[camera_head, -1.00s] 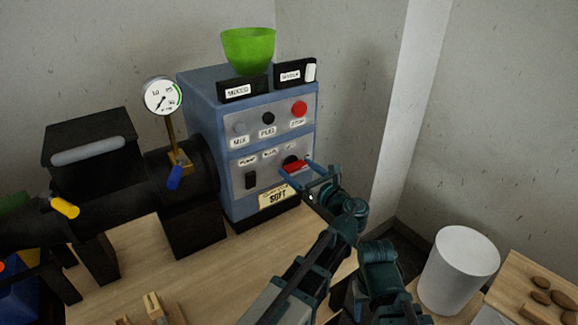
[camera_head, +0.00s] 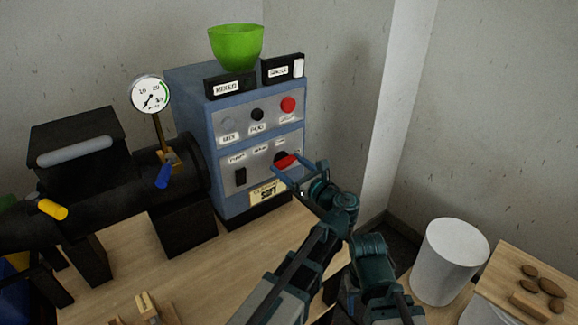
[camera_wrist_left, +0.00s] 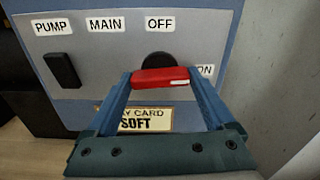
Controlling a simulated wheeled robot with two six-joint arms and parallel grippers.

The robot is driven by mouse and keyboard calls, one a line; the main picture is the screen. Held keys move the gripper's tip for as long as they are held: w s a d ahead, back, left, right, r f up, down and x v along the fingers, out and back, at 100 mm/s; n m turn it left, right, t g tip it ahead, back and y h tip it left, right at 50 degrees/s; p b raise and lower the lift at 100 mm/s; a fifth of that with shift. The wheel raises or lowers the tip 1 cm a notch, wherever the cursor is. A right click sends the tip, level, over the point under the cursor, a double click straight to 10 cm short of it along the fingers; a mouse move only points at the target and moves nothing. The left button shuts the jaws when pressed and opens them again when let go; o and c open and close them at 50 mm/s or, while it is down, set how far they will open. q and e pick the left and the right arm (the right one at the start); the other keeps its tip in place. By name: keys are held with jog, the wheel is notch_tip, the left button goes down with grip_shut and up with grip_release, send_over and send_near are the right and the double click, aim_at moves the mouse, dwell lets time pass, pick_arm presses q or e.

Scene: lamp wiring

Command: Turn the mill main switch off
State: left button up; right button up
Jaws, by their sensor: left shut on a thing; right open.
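The main switch is a red lever handle (camera_head: 286,161) on a black round knob, low on the front of the blue mill control box (camera_head: 230,205). In the left wrist view the red handle (camera_wrist_left: 160,78) lies nearly level, its white-marked end to the right by the ON label (camera_wrist_left: 205,70). The OFF label (camera_wrist_left: 160,24) is above the knob (camera_wrist_left: 160,60). My left gripper (camera_head: 287,169) is shut on the red handle, with one finger at each end of it in the left wrist view (camera_wrist_left: 160,85). My right gripper is not in view.
A black pump switch (camera_wrist_left: 62,70) sits left of the main switch. A red button (camera_head: 288,104) and a black knob (camera_head: 257,115) are above. A green bowl (camera_head: 236,45) stands on top. A gauge (camera_head: 150,94) stands left. A white cylinder (camera_head: 452,260) stands at right.

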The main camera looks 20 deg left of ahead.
pick_arm(q)
jog(key=n, duration=0.8)
jog(key=shift+n, duration=0.4)
jog(key=n, duration=0.4)
jog(key=shift+n, duration=2.1)
jog(key=o, duration=1.1)
